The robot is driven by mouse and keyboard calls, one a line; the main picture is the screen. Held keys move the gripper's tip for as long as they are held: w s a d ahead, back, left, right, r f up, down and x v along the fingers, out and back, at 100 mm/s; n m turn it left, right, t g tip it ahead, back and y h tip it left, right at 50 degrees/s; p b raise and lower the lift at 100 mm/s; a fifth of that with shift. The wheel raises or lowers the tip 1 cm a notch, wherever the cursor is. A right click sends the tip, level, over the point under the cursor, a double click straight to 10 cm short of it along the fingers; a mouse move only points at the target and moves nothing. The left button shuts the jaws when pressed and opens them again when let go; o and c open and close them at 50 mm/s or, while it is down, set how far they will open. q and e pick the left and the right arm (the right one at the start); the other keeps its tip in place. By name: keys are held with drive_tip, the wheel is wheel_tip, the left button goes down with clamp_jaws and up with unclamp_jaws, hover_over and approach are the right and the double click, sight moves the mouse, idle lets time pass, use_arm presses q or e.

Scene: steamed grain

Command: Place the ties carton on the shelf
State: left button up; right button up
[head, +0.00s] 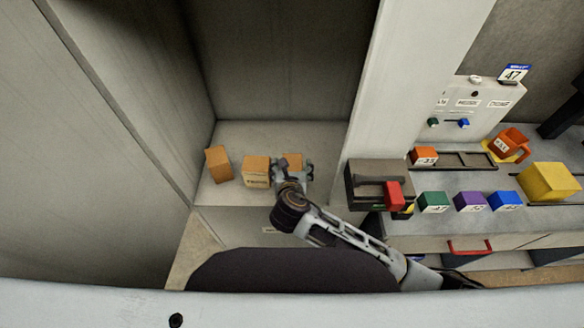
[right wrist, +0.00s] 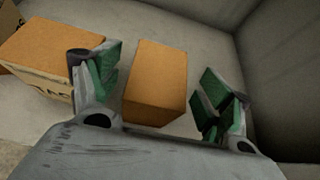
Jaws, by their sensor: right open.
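Three orange-brown cartons stand in a row on the grey shelf (head: 262,137) in the head view: a left carton (head: 218,164), a middle carton (head: 256,169) with dark lettering, and a right carton (head: 292,158). I cannot read which is the ties carton. My right gripper (head: 293,178) is at the right carton and partly covers it. In the right wrist view my right gripper (right wrist: 160,88) is open, with green-padded fingers on either side of that carton (right wrist: 157,75). The lettered carton (right wrist: 45,55) is close beside the left finger. My left gripper is out of view.
Walls enclose the shelf on both sides and behind.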

drive_tip(key=v, duration=1.1)
drive_tip(key=shift+s, duration=0.4)
drive_tip(key=shift+r, duration=0.15)
idle(0.4)
